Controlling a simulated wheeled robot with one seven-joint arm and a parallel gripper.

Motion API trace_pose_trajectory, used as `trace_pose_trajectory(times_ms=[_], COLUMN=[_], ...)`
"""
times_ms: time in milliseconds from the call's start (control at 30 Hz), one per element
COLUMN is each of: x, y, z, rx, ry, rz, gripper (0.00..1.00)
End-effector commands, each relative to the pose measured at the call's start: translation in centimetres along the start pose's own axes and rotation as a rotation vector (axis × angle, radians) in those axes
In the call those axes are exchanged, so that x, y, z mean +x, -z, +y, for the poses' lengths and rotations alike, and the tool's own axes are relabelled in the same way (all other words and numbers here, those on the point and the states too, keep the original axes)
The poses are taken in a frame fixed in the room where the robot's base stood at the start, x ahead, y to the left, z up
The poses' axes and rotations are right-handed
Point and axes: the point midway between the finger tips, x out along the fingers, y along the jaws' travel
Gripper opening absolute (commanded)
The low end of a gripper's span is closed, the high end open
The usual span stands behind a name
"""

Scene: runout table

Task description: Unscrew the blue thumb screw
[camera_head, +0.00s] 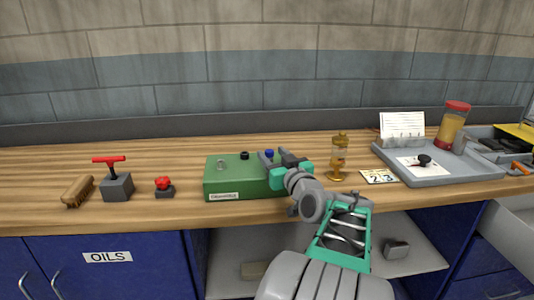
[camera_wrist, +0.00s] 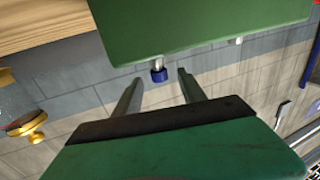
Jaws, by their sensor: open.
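The blue thumb screw (camera_head: 269,153) stands on top of the green box (camera_head: 222,184), toward its right end, in the head view. In the wrist view the blue screw (camera_wrist: 158,75) shows at the edge of the green box (camera_wrist: 200,22), on a short pale shank. My gripper (camera_head: 278,158) is over the right part of the box, beside the screw. In the wrist view my gripper (camera_wrist: 156,82) is open, with its two fingers apart. The screw appears between and just beyond the fingertips, with no visible contact. The arm hides the box's right end in the head view.
A black knob (camera_head: 244,156) and a metal ring (camera_head: 221,164) sit on the box top. A brass oiler (camera_head: 338,158) stands close right of my arm. A grey tray (camera_head: 430,178) is further right.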

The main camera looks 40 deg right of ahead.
Motion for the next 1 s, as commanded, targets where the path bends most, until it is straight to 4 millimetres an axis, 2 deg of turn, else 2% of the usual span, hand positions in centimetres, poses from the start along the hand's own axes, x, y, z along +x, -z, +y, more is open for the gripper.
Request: trace_pose_trajectory(times_ms=[33, 133, 400, 1000], x=[1.0, 2.4, 2.9, 2.9], y=[0.0, 0.0, 0.0, 0.0], z=[-0.2, -0.1, -0.2, -0.3], rx=[0.002, 0.001, 0.001, 0.001], ry=[0.005, 0.003, 0.002, 0.004], rz=[-0.001, -0.001, 0.000, -0.001], gripper=[0.48, 0.48, 0.47, 0.00])
